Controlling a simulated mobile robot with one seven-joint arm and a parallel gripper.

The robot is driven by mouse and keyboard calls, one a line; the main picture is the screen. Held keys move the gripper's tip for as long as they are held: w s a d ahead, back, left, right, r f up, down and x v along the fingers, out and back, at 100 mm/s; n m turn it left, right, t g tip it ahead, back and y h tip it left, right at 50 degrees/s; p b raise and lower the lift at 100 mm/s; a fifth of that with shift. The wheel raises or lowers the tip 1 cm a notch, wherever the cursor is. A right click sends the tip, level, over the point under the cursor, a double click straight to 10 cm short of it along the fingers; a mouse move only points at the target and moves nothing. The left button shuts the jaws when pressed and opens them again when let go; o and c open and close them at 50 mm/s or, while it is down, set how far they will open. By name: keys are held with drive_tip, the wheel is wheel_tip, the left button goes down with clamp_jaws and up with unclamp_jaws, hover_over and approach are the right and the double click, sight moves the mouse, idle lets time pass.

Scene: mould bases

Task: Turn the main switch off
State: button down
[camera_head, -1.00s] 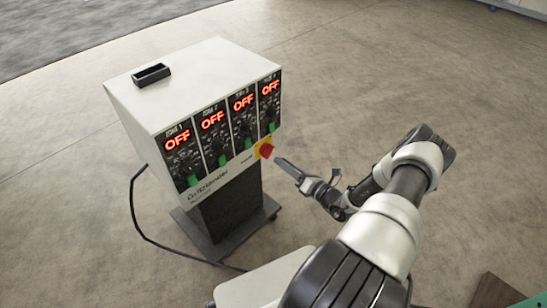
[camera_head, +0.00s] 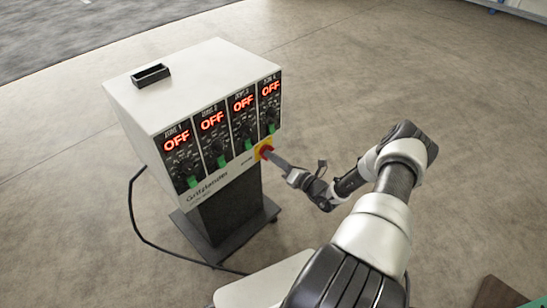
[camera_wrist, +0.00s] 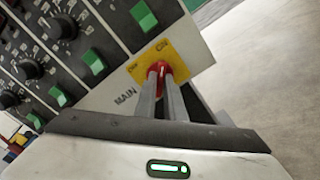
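The main switch (camera_head: 264,149) is a red knob on a yellow plate at the lower right corner of the white control box's front. In the wrist view the red knob (camera_wrist: 161,70) has a small pale mark, and the plate carries lettering, with "MAIN" printed beside it. My gripper (camera_head: 271,156) is at the knob. In the wrist view its two grey fingers (camera_wrist: 160,78) reach the knob with a narrow gap between them, and red shows between and around the tips. Whether they press on the knob's grip is not clear.
The white control box (camera_head: 190,75) stands on a dark pedestal with a wheeled base. Its panels (camera_head: 213,137) show red "OFF" displays, knobs and green switches. A black tray (camera_head: 150,75) sits on top. A black cable (camera_head: 134,215) runs along the floor.

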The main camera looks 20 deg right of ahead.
drive_tip(key=shift+n, duration=0.4)
drive_tip(key=shift+n+p, duration=1.45)
drive_tip(key=shift+n, duration=6.95)
drive_tip(key=c, duration=1.8)
unclamp_jaws()
drive_tip(key=shift+c, duration=0.2)
